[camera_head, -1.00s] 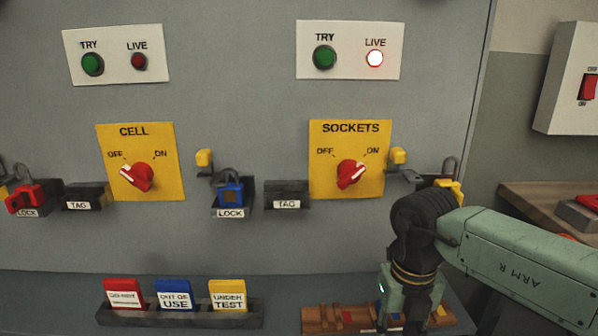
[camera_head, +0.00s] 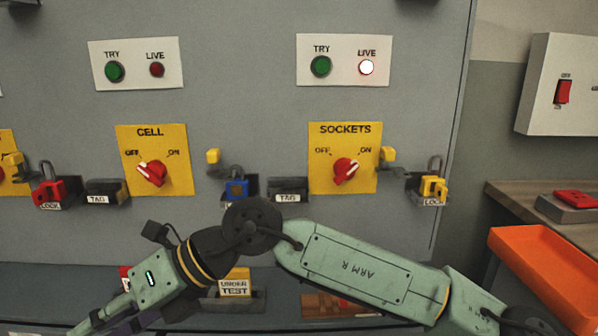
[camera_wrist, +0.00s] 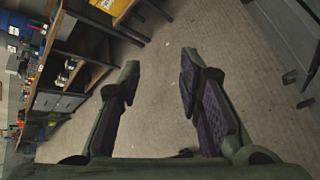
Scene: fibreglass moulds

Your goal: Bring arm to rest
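My arm crosses the lower part of the head view, with its elbow in front of the panel's lower edge. My gripper (camera_wrist: 160,85) shows in the wrist view with its two dark-padded fingers wide apart. Nothing is between them, and bare floor shows beyond. In the head view only part of my gripper shows, at the lower left, and its fingertips are not clear there. My arm hides part of the sign rack and of the wooden block below the panel.
The grey panel has a CELL switch (camera_head: 151,173) and a SOCKETS switch (camera_head: 345,171). Red (camera_head: 48,191), blue (camera_head: 237,189) and yellow (camera_head: 433,188) padlocks sit at lock holders. An orange tray (camera_head: 545,285) is at right. In the wrist view, shelving (camera_wrist: 62,65) stands left; the floor (camera_wrist: 150,110) is clear.

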